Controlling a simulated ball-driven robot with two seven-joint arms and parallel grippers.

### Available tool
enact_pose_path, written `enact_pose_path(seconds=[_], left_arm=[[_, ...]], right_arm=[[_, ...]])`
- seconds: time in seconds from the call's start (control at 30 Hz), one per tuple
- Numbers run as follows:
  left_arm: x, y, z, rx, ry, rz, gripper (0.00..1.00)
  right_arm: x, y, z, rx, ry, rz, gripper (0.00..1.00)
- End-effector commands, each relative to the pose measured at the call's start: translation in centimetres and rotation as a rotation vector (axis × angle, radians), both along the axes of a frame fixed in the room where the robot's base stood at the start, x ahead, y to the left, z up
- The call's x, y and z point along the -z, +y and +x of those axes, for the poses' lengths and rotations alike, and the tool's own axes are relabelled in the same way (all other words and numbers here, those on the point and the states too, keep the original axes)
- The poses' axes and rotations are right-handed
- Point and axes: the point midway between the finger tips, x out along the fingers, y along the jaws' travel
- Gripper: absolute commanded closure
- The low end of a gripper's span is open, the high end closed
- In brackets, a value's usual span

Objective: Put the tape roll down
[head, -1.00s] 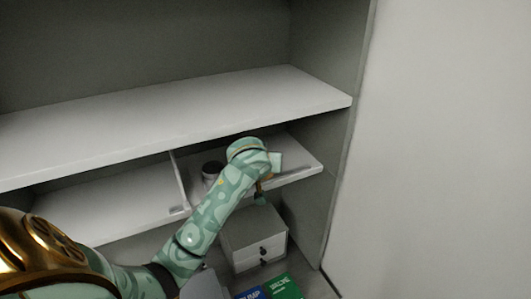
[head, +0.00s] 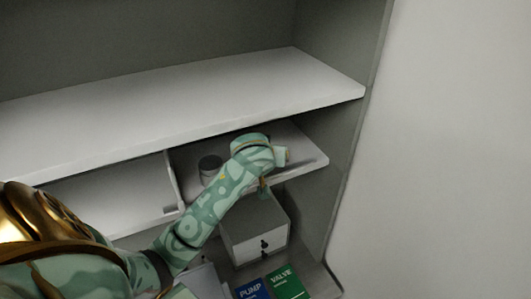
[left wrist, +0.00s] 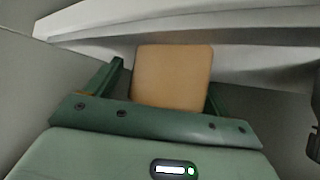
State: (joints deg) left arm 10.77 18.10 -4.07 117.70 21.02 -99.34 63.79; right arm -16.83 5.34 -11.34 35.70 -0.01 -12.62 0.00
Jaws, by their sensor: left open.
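A tan, round-cornered block, which I take to be the tape roll seen edge-on (left wrist: 172,72), stands between the fingers of my left gripper (left wrist: 165,77) in the left wrist view. The fingers are open, with a visible gap on the left side of it; the right finger is close to its edge, and I cannot tell whether it touches. In the head view my left arm reaches onto the right part of the middle shelf (head: 308,158). There the wrist hides most of the gripper, and I cannot make out the roll clearly. My right gripper is in neither view.
A dark round container (head: 209,168) stands left of my wrist on the shelf, beside an upright divider (head: 173,184). The upper shelf (head: 180,100) is empty and overhangs. Below are a grey drawer box (head: 257,236), a blue PUMP binder (head: 252,290) and a green VALVE binder (head: 287,284).

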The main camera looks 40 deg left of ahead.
Motion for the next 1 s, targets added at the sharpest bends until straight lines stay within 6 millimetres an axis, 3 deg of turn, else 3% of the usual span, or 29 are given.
enact_pose_path(seconds=[0.27, 0.6, 1.0], left_arm=[[-2.6, -1.7, -2.8, 0.002, -0.007, -0.007, 0.19], [-6.8, -4.1, -7.7, 0.002, -0.006, -0.004, 0.19], [-7.4, -4.4, -8.5, 0.001, -0.002, 0.0, 0.19]], right_arm=[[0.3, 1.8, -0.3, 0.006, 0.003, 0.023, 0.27], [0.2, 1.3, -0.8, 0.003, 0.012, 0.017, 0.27], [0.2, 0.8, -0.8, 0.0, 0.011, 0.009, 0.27]])
